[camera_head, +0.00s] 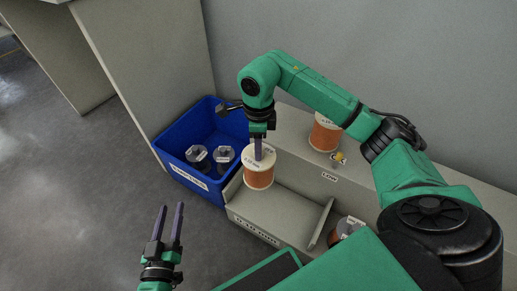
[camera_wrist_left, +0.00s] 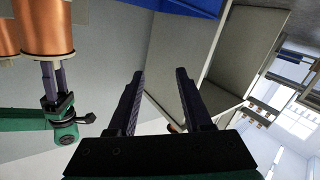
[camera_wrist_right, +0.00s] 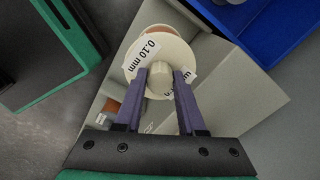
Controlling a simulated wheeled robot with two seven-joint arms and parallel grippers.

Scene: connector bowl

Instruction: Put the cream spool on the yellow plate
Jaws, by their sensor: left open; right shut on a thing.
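The cream spool (camera_head: 259,176), wound with copper wire, is upright in my right gripper (camera_head: 258,152). In the right wrist view, the right fingers (camera_wrist_right: 160,82) are shut on the central hub of the spool's cream top (camera_wrist_right: 143,58), labelled 0.10 mm. In the head view the spool is over the left end of the grey stand; whether it touches is unclear. It also shows at upper left in the left wrist view (camera_wrist_left: 48,28). My left gripper (camera_head: 172,206) is open and empty over the floor. No yellow plate is clearly visible; a small yellow thing (camera_head: 339,157) is on the ledge.
A blue bin (camera_head: 177,172) holds two dark spools with pale labels, left of the stand. Another copper spool (camera_head: 324,135) stands on the grey ledge (camera_head: 300,150). A further spool (camera_head: 347,228) is partly hidden beside a divider. The stand's middle surface (camera_head: 292,200) is clear.

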